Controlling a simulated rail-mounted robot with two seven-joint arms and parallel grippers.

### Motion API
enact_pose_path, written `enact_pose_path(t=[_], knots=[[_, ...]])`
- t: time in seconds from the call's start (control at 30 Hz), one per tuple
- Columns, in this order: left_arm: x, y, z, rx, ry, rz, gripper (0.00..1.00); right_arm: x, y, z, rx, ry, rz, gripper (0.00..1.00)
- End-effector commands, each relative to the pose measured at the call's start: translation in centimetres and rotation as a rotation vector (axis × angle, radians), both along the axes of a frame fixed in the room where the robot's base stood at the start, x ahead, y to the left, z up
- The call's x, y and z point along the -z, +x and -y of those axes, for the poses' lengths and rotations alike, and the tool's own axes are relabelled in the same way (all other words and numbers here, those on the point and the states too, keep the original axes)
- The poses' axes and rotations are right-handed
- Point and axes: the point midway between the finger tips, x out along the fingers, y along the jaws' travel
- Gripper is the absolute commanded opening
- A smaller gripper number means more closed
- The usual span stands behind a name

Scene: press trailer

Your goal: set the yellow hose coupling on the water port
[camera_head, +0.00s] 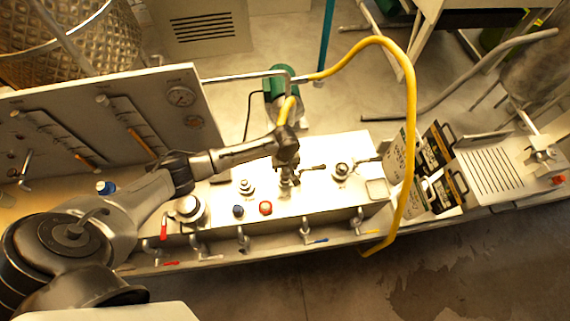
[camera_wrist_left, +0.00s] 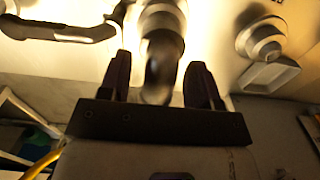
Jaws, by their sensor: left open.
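My left gripper (camera_head: 288,180) points down over the middle of the white panel (camera_head: 325,150). In the left wrist view its two dark fingers (camera_wrist_left: 160,85) are apart, on either side of a dark cylindrical piece (camera_wrist_left: 161,62) with a grey collar above it. I cannot tell whether they touch it, or whether it is the coupling or a port. The yellow hose (camera_head: 411,100) arches from behind the panel over its right side and down past the front edge. A yellow bit of it shows in the left wrist view (camera_wrist_left: 45,162). Its coupling is not clearly visible. My right gripper is not in view.
Metal fittings stand on the panel left (camera_head: 246,187) and right (camera_head: 341,170) of the gripper. Red (camera_head: 265,208) and blue (camera_head: 238,211) knobs sit in front. Several valves line the front edge. Black-and-white boxes (camera_head: 440,165) stand at right; a gauge board (camera_head: 110,115) rises at left.

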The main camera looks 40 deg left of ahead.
Motion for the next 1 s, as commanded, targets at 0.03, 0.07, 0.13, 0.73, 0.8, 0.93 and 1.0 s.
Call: enact_pose_path(t=[0.03,0.07,0.13,0.73,0.8,0.93,1.0], knots=[[-0.7,0.0,0.0,0.0,-0.001,-0.001,0.58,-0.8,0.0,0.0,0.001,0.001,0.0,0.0],[-0.9,0.0,0.0,-0.001,0.0,0.0,0.58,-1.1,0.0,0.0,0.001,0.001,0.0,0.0],[-1.4,0.0,0.0,-0.001,-0.001,-0.001,0.58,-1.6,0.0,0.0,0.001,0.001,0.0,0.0],[-5.4,0.0,0.0,0.0,-0.001,0.001,0.58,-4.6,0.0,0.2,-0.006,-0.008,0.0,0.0],[-6.0,0.0,0.0,0.0,-0.001,0.002,0.58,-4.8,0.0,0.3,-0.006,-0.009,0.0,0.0],[-6.8,0.0,0.0,0.0,-0.001,0.002,0.58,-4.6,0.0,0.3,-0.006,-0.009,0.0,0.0],[-7.3,0.1,0.0,0.0,0.0,0.002,0.58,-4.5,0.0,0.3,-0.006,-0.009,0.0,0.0]])
